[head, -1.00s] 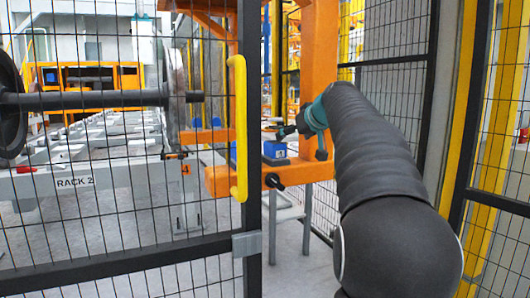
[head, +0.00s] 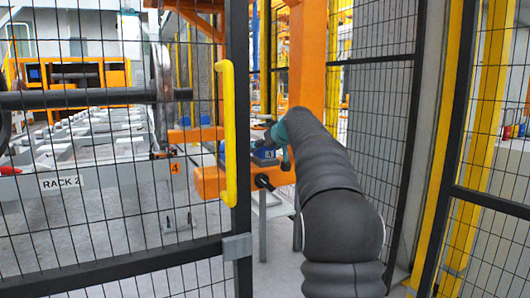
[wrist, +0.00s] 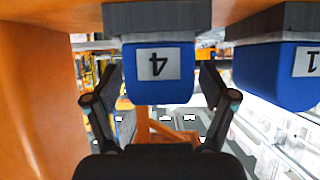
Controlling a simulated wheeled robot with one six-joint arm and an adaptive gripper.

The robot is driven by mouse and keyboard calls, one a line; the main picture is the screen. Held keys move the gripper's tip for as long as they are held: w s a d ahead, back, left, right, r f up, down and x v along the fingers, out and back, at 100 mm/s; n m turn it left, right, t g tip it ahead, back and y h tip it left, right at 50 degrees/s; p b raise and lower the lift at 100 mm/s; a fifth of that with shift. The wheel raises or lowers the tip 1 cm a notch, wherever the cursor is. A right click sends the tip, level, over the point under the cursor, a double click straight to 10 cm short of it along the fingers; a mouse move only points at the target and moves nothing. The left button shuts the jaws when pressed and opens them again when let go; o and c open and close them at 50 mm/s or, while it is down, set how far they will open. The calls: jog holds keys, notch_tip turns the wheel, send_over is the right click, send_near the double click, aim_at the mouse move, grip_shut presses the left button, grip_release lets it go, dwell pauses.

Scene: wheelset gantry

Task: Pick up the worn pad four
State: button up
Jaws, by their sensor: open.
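The worn pad four is a blue block with a light label reading 4, upside down in the wrist view (wrist: 160,85). A grey plate sits against it at the top of that view. My gripper (wrist: 160,110) is open, with one finger on each side of the blue pad. I cannot tell whether the fingers touch it. In the head view the blue pad (head: 264,154) shows small on the orange frame, partly hidden by my arm and the gripper.
A second blue pad labelled 1 (wrist: 285,75) hangs close to the right. An orange frame wall (wrist: 35,95) stands close on the left. In the head view a mesh gate with a yellow handle (head: 231,130) is left of my arm, and mesh fencing (head: 375,140) is on the right.

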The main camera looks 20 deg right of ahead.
jog(key=shift+w+f, duration=0.25)
jog(key=shift+w, duration=0.25)
jog(key=c, duration=1.5)
